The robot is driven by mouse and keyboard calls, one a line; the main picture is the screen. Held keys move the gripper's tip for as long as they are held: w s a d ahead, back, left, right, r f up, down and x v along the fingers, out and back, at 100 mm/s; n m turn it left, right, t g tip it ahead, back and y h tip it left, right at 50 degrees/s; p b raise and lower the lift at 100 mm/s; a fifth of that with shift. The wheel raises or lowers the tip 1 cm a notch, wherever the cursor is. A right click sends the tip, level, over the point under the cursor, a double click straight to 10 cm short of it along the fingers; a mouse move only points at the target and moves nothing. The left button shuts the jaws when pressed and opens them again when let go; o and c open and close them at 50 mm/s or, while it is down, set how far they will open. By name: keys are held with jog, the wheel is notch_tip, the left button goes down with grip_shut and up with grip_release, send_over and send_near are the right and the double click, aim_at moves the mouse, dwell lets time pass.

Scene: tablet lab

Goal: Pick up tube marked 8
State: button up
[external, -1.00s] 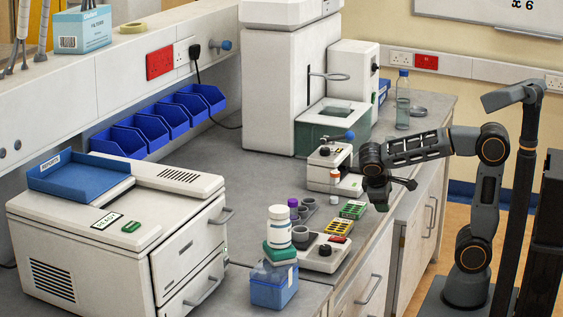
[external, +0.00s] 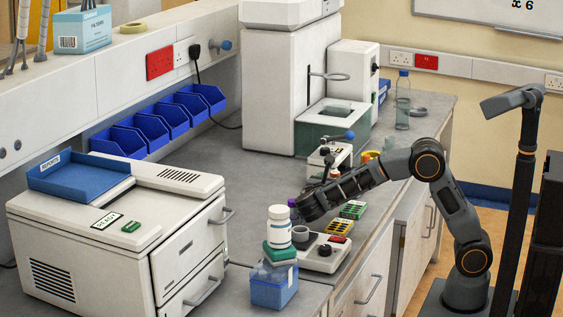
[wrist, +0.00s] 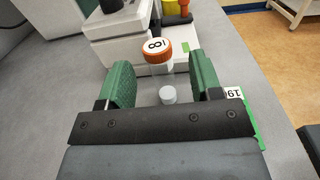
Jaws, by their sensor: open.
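The tube marked 8 has an orange cap (wrist: 158,50) with a white label reading 8, and a clear body below it. It stands ahead of my gripper (wrist: 160,75), in the gap between the two green fingers in the wrist view. My gripper is open and empty, and its fingers are apart from the tube. A pale round thing (wrist: 168,95) shows between the fingers; I cannot tell what it is. In the external view the orange cap (external: 334,173) just shows behind my arm, which hides the rest of the tube and the fingertips.
A white instrument (wrist: 130,40) stands right behind the tube. A green rack labelled 19 (wrist: 250,118) lies to the right. Yellow and orange items (wrist: 176,10) stand farther back.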

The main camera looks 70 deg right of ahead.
jog(key=shift+w+d+f, duration=0.1)
jog(key=shift+d, duration=1.25)
jog(key=shift+w+d, duration=0.1)
jog(key=shift+d, duration=1.25)
jog(key=c, duration=0.9)
